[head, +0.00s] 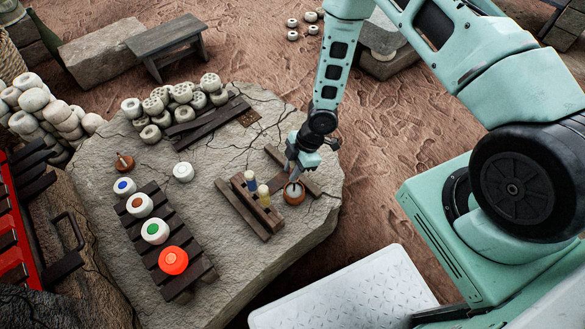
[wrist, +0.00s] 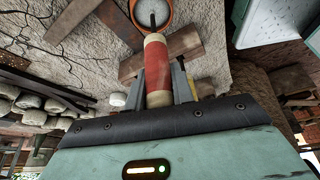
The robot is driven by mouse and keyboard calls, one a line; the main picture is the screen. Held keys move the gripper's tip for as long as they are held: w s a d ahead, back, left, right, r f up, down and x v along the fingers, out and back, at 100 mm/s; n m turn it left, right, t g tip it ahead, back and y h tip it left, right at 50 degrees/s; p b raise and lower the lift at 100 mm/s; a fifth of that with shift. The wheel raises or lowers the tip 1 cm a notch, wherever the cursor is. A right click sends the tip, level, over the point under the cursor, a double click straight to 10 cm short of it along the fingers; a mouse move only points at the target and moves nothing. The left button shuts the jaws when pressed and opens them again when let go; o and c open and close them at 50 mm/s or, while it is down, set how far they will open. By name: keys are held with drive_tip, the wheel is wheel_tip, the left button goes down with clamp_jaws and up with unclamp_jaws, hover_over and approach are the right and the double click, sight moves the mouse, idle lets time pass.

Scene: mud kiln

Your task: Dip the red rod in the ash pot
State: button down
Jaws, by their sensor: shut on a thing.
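My gripper (head: 297,160) is shut on the red rod (wrist: 157,70), which has a pale band and a thin dark tip. In the wrist view the rod sits between the two fingers (wrist: 165,88) and its tip reaches over the ash pot (wrist: 136,22), a small orange-brown pot with grey inside. In the head view the pot (head: 294,196) stands on the stone slab just below my gripper, right of the wooden rod stand. The rod points down into the pot's mouth; I cannot tell whether the tip touches the ash.
The wooden stand (head: 238,208) holds a blue-topped rod (head: 250,177) and a yellow-topped rod (head: 263,191). White stacked pieces lie behind.

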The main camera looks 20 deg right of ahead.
drive_tip(key=shift+r+p, duration=3.8)
drive_tip(key=shift+r, duration=0.9)
